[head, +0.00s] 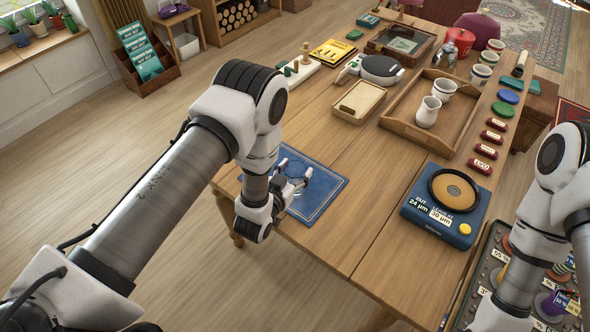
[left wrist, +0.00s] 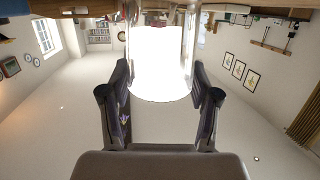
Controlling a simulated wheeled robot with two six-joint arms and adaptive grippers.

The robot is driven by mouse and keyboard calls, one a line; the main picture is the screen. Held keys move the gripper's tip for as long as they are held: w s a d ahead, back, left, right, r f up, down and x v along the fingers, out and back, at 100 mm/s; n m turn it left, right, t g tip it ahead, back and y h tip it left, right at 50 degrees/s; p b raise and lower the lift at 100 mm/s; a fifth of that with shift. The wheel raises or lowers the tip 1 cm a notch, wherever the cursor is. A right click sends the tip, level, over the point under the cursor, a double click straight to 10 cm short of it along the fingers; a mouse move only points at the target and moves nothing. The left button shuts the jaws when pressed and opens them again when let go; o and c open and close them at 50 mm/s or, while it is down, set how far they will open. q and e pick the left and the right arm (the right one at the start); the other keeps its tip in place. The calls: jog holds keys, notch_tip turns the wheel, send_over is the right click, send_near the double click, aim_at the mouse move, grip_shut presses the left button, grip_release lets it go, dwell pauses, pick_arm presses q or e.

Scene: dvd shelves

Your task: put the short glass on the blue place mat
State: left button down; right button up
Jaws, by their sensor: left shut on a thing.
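The blue place mat (head: 325,188) lies flat at the near left corner of the wooden table. My left gripper (head: 293,183) is over the mat and hides part of it. In the left wrist view the left gripper (left wrist: 160,88) is shut around a clear glass (left wrist: 160,55), with one finger on each side. The glass looks bright and see-through, and its top is cut off by the frame edge. In the head view the glass is hard to make out, and I cannot tell whether it touches the mat. My right gripper is not in view.
A blue device with a round dark dish (head: 447,205) stands right of the mat. A wooden tray (head: 395,121) with a white jug (head: 428,112) and a small cream tray (head: 358,100) are farther back. Bare tabletop (head: 375,170) lies between the mat and these things.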

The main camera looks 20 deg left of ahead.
pick_arm(q)
jog(key=shift+f, duration=0.45)
jog(key=shift+c, duration=1.3)
grip_release()
jog(key=shift+r, duration=0.25)
jog(key=f+b+v, duration=0.1)
jog(key=b+v, duration=0.3)
jog(key=v, duration=0.7)
jog(key=s+a+f+n+g+y, duration=0.15)
jog(key=s+a+f+g, duration=0.25)
jog(key=s+f+g, duration=0.4)
jog(key=s+a+f+g, duration=0.1)
jog(key=s+f+g, duration=0.2)
jog(key=s, duration=0.4)
jog(key=s+a+f+g, duration=0.1)
jog(key=s+f+g, duration=0.2)
jog(key=s, duration=0.4)
jog(key=shift+s+f+n+g+y, duration=0.35)
jog(key=shift+g+y, duration=0.1)
jog(key=shift+g, duration=0.25)
